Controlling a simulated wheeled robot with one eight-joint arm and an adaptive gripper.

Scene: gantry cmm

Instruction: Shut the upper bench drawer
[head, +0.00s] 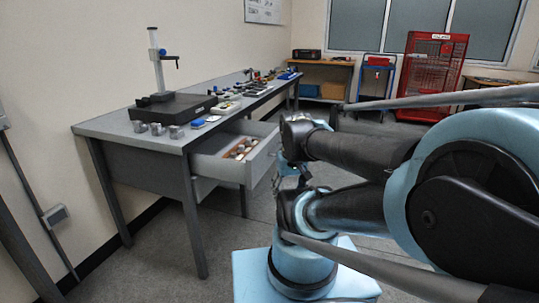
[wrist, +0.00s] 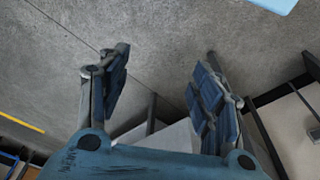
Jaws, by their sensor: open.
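The upper bench drawer (head: 250,164) is pulled well out from under the grey bench (head: 100,127) in the head view. Its tall pale front faces right, and several small brown and pale items lie inside. My gripper (head: 284,176) is just to the right of the drawer front, partly hidden among my dark arm links. In the wrist view my gripper (wrist: 164,62) is open, with two blue-padded fingers well apart and nothing held between them. A pale grey panel shows low between the fingers; I cannot tell which part of the bench it is.
A black stand with an upright column (head: 160,75) and several metal cylinders (head: 157,129) stand on the bench top. Small tools line its far end. A red cage trolley (head: 433,75) and a blue cart (head: 376,80) stand at the back. Open floor (head: 225,235) lies below the drawer.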

